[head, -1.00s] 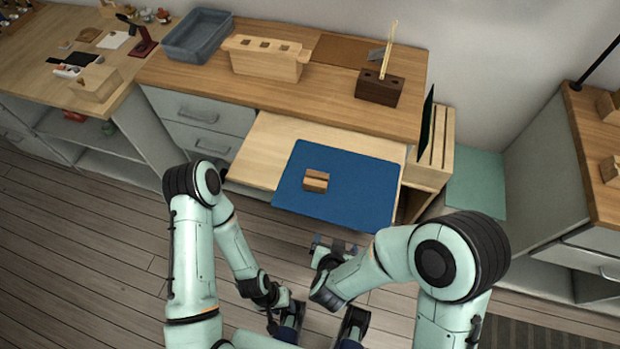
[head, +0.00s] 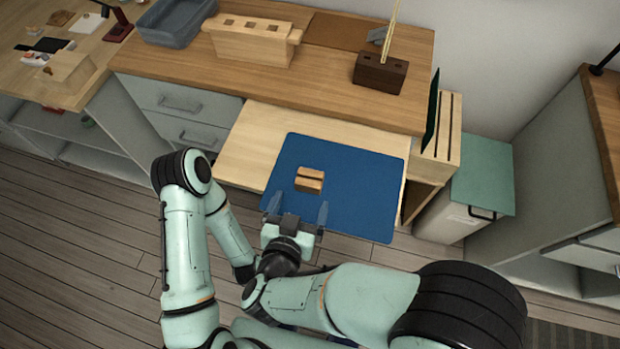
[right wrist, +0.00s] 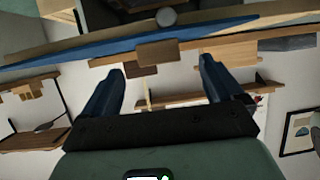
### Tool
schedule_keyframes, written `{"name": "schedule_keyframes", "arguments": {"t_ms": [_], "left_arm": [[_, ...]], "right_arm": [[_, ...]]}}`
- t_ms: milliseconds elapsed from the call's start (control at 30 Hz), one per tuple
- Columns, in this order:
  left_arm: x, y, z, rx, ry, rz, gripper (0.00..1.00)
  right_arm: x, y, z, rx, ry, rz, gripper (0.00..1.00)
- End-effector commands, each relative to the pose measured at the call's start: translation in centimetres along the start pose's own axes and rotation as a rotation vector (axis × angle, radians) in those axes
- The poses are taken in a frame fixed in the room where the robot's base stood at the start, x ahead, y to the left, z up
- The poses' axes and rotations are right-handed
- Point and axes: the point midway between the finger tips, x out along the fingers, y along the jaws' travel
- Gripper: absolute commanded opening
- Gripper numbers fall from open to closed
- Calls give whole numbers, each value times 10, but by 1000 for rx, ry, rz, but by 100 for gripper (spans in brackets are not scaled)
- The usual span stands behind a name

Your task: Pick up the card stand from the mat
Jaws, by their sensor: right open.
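The card stand (head: 309,179), a small light-wood block with a dark slot, sits on the left part of the blue mat (head: 355,190). My right gripper (head: 299,207) is open and empty at the mat's front edge, its fingers pointing toward the stand, which is a short way beyond the fingertips. In the right wrist view, which looks upside down, the stand (right wrist: 157,53) shows beyond and between the spread fingers (right wrist: 161,69), against the mat's thin blue edge (right wrist: 105,50). My left gripper is hidden behind my right arm in the head view.
The mat lies on a pale pull-out board (head: 245,150) below the wooden worktop (head: 330,90). A dark wooden block (head: 380,72) and a pale slotted box (head: 250,42) stand behind. The mat's right part is clear.

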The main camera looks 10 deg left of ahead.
Motion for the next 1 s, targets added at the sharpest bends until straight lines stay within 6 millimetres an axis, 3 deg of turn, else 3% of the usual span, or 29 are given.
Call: {"name": "schedule_keyframes", "arguments": {"t_ms": [267, 533, 833, 867, 1000], "left_arm": [[4, 0, -2, 1, 6, 1, 43], [11, -2, -7, 2, 18, 4, 43], [11, -1, -7, 3, 20, 4, 43], [11, -1, -7, 3, 20, 4, 43], [11, -1, -7, 2, 20, 4, 43]], "right_arm": [[23, 1, -2, 2, 1, 1, 94], [61, 3, -6, 1, -1, 1, 94], [66, 2, -8, 0, 0, -2, 94], [66, 2, -7, 0, 0, -2, 87], [66, 2, -7, 0, 0, -2, 42]]}}
